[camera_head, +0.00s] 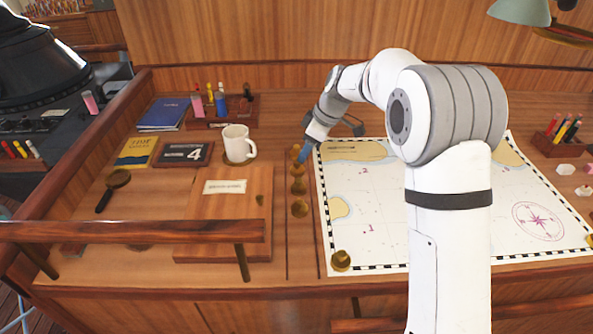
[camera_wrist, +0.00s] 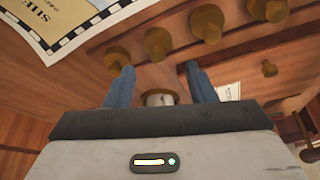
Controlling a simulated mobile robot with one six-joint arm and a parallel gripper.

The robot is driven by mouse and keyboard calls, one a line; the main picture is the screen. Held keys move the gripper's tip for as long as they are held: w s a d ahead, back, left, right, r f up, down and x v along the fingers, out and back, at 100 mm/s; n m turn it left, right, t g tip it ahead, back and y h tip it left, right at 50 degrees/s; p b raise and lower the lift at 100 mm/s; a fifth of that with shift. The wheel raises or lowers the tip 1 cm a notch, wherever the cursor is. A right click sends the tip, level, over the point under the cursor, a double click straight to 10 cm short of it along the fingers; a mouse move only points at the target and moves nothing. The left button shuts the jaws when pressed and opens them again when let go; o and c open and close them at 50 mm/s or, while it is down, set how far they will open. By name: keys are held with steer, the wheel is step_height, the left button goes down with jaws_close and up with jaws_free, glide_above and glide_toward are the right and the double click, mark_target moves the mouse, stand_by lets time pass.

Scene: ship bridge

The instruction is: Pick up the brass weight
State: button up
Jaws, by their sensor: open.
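Several brass weights, small and knob-shaped, stand in a row along the left edge of the chart in the head view, the nearest one (camera_head: 299,208) clearest. In the wrist view the row runs above my fingers; one weight (camera_wrist: 117,58) is close to the left fingertip and another (camera_wrist: 157,44) lies just beyond the gap. My gripper (camera_wrist: 159,68) is open with blue fingers and holds nothing. In the head view my gripper (camera_head: 305,152) is at the far end of the row, partly hiding weights there. Another brass weight (camera_head: 341,260) stands on the chart's near left corner.
The chart (camera_head: 365,215) lies right of the row, partly behind my arm. A white mug (camera_head: 236,143) stands on a brass coaster to the left. A rail (camera_head: 130,231) crosses the front left.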

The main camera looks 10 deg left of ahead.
mark_target(297, 163)
steer(key=p+x, duration=0.2)
steer(key=x, duration=0.5)
steer(key=shift+w+a+f, duration=0.15)
steer(key=shift+a+f, duration=0.05)
steer(key=shift+c, duration=0.4)
steer(key=c, duration=0.8)
